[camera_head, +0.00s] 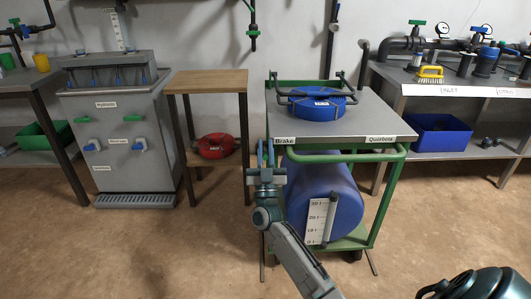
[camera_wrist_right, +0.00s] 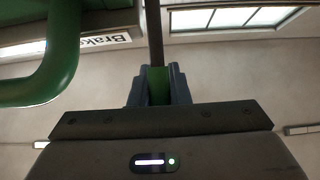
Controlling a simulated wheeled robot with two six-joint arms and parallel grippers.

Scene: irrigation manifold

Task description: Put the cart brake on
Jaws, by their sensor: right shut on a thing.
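The green-framed cart (camera_head: 374,122) stands in the middle of the head view, with a grey top and a "Brake" label (camera_head: 284,141) at its front left corner. My right gripper (camera_head: 265,156) is at that corner, just left of the label. In the right wrist view the jaws (camera_wrist_right: 158,88) are shut on the green grip of the brake lever (camera_wrist_right: 158,82). A dark rod (camera_wrist_right: 154,30) runs up from the grip. The lever is mostly hidden by my gripper in the head view. My left gripper is not in view.
A blue coiled hose (camera_head: 318,107) lies on the cart top and a blue drum (camera_head: 325,195) sits below. The cart's green rail (camera_wrist_right: 58,60) passes close beside my right gripper. A wooden stand (camera_head: 207,82) is to the left. The floor in front is clear.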

